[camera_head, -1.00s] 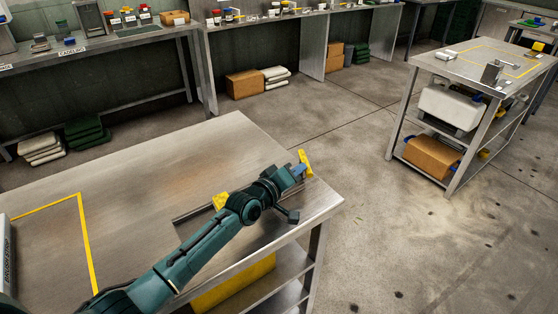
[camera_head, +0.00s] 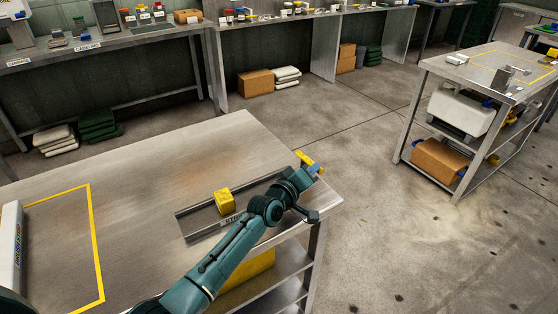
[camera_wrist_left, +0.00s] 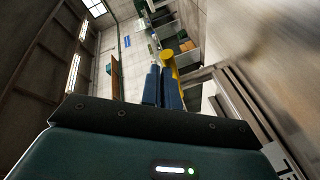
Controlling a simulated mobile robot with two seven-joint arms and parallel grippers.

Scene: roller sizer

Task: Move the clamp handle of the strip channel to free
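The strip channel (camera_head: 195,234) is a long grey metal channel with printed lettering, lying on the near steel table. The yellow clamp handle (camera_head: 304,158) is at the channel's far right end, near the table corner, and lies slanted. My left gripper (camera_head: 315,169) is at the handle. In the left wrist view its two blue fingers (camera_wrist_left: 161,85) are together, with the yellow handle (camera_wrist_left: 171,66) just beyond and beside the right finger. I see no handle between the fingers. My arm hides part of the channel. My right gripper is out of view.
The near table (camera_head: 150,165) has a yellow taped outline (camera_head: 92,235) and a white labelled bar (camera_head: 12,245) at left. Bare tabletop lies behind the channel. A steel cart (camera_head: 440,75) stands at right across clear floor. Loaded benches line the back.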

